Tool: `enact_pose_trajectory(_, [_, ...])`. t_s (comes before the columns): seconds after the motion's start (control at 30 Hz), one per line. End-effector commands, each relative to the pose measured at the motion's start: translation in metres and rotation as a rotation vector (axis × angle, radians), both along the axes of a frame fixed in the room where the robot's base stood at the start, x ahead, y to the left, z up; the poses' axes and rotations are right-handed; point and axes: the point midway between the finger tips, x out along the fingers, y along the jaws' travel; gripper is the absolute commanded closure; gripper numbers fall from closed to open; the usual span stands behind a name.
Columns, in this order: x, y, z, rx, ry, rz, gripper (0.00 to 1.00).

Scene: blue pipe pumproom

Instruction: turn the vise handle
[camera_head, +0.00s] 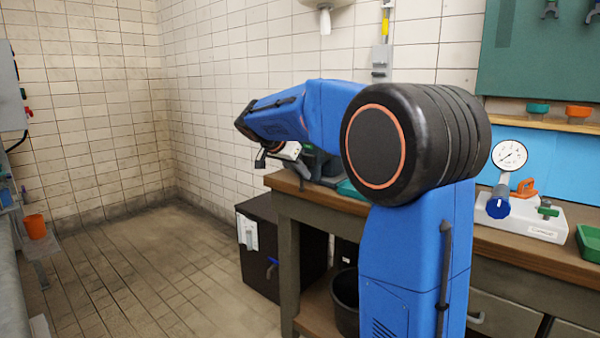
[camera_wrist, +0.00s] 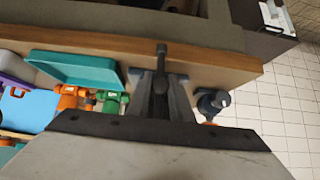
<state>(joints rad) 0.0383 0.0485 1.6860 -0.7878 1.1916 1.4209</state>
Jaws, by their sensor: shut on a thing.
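In the wrist view, the vise handle (camera_wrist: 160,60) is a dark bar with a rounded end, over the front edge of the bench. My gripper (camera_wrist: 163,85) has its two dark grey fingers on either side of this bar, shut on it. The vise body is mostly hidden below the wide grey gripper housing. In the head view, my gripper (camera_head: 268,156) is at the left end of the bench. A dark shape that looks like the vise (camera_head: 320,165) shows partly behind my arm.
The wooden bench (camera_head: 345,205) carries a teal tray (camera_wrist: 78,68), orange (camera_wrist: 68,98) and green fittings (camera_wrist: 113,103), and a pressure gauge (camera_head: 509,155). A dark knobbed part (camera_wrist: 212,103) is close right of my fingers. A black cabinet (camera_head: 268,245) stands below. The floor to the left is clear.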

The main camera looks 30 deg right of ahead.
Motion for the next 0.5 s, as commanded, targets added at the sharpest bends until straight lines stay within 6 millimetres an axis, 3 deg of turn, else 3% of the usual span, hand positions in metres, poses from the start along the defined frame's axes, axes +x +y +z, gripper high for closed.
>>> enact_pose_trajectory(0.5, [0.0016,0.0004,-0.0007,-0.096,0.266,-0.001,1.0])
